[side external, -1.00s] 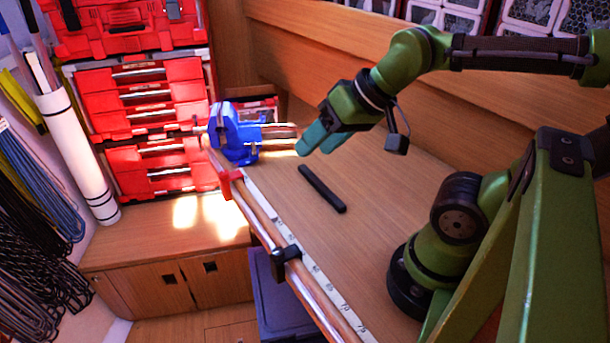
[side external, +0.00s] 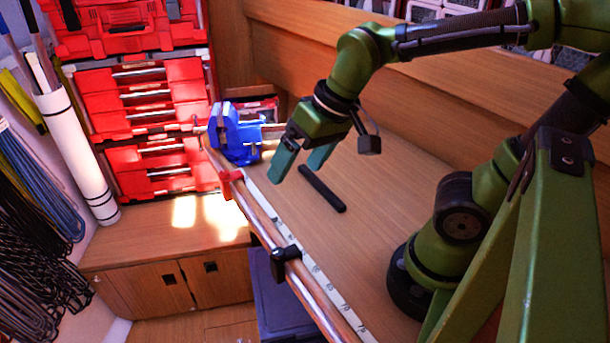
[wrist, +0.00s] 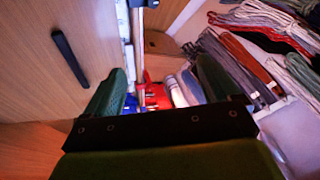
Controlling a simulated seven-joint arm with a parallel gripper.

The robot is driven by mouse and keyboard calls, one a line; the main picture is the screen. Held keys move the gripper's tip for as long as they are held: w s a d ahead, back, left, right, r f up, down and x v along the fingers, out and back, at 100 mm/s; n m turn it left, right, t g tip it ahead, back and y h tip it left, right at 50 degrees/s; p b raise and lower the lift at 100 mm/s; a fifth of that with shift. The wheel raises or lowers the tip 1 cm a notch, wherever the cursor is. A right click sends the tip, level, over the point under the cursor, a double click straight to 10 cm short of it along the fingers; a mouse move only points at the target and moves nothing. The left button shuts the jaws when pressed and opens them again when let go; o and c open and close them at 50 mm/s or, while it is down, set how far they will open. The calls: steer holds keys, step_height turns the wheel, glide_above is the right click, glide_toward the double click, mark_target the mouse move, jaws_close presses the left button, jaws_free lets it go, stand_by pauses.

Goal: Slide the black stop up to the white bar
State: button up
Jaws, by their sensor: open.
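The black stop (side external: 285,257) sits on the round rail (side external: 318,302) along the table's front edge. A dark piece at the top of the wrist view (wrist: 150,3) looks like the same stop. A red stop (side external: 230,182) sits farther up the rail. I see no clear white bar; the loose bar (side external: 322,189) on the table is black, and it also shows in the wrist view (wrist: 70,60). A white scale strip (side external: 318,270) runs beside the rail. My gripper (side external: 293,172) is open and empty, above the table between the red stop and the black bar.
A blue vise (side external: 235,135) stands at the rail's far end, before red drawers (side external: 150,125). A wooden wall (side external: 420,95) closes the table's back. Coiled lines (side external: 40,230) hang at the left. The table around the black bar is clear.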

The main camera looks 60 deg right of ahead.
mark_target(286, 253)
steer(key=a+f+m+g, duration=0.1)
steer(key=f, duration=0.5)
steer(key=w+a+f+g+h, duration=0.1)
steer(key=f+g, duration=0.1)
steer(key=f, duration=0.4)
steer(key=a+f+m+g+h, duration=0.1)
steer(key=f, duration=0.5)
steer(key=shift+w+a+f+m, duration=0.2)
steer(key=shift+w+f+m, duration=0.1)
steer(key=c, duration=1.5)
steer(key=w+d, duration=0.1)
steer(key=w, duration=0.2)
steer(key=w+d, duration=0.2)
steer(key=w, duration=0.1)
steer(key=w+d, duration=0.2)
steer(key=w, duration=0.2)
